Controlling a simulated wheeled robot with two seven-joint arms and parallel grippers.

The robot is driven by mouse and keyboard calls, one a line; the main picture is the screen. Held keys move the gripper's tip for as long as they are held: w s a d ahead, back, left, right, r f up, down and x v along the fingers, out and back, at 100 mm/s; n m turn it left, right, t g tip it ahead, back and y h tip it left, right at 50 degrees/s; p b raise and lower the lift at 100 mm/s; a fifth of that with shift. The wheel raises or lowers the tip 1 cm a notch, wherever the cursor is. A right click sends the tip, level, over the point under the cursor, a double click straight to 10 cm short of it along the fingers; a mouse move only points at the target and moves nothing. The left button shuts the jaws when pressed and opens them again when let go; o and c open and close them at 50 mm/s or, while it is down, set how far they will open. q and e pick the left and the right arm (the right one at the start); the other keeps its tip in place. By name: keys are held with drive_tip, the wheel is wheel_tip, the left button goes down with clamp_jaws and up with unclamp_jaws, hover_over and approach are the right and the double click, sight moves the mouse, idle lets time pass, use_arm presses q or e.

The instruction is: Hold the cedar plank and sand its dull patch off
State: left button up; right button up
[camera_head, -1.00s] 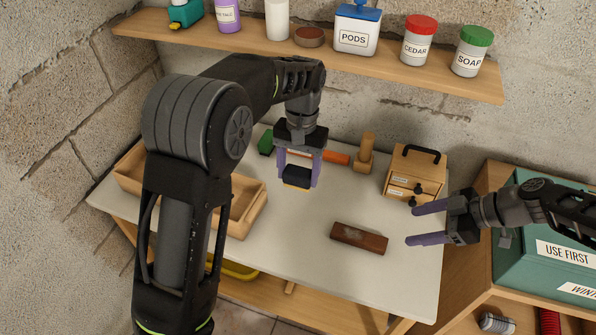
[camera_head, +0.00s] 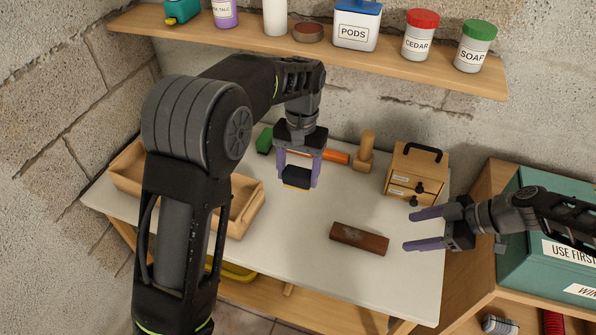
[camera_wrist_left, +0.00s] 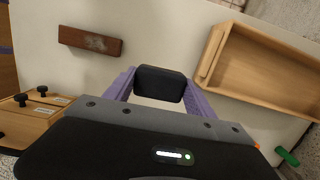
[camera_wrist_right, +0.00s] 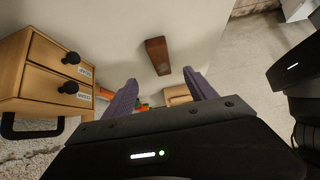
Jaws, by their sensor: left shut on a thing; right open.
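The cedar plank (camera_head: 359,238) is a short reddish-brown block lying flat on the white table, with a pale dull patch on its top. It also shows in the left wrist view (camera_wrist_left: 90,41) and the right wrist view (camera_wrist_right: 158,55). My left gripper (camera_head: 297,181) is shut on a dark sanding block (camera_head: 296,177) with a yellowish underside and holds it above the table, up and left of the plank. The block fills the jaws in the left wrist view (camera_wrist_left: 160,83). My right gripper (camera_head: 405,229) is open and empty, just right of the plank, its fingers pointing toward it.
A small two-drawer cabinet (camera_head: 414,176) stands behind the right gripper. A wooden tray (camera_head: 246,206) is at the left, partly behind my left arm. A wooden peg-like piece (camera_head: 364,150) and a green-and-orange tool (camera_head: 335,156) lie at the back. A shelf (camera_head: 400,68) holds several jars above. The table's front is clear.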

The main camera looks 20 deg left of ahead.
use_arm(q)
wheel_tip(320, 180, down, 3)
drive_tip(key=shift+f+b, duration=0.1)
drive_tip(key=shift+b, duration=1.15)
use_arm(e)
approach(384, 244)
drive_tip(key=x, duration=0.2)
drive_tip(key=shift+a+f, duration=0.1)
drive_tip(key=shift+f, duration=0.3)
drive_tip(key=b+x, duration=0.4)
drive_tip(key=x, duration=0.1)
drive_tip(key=shift+r, duration=0.1)
use_arm(q)
drive_tip(key=shift+f+b, duration=0.65)
drive_tip(key=shift+f, duration=1.95)
use_arm(e)
drive_tip(key=shift+a+f, duration=0.4)
drive_tip(key=shift+a, duration=0.2)
clamp_jaws()
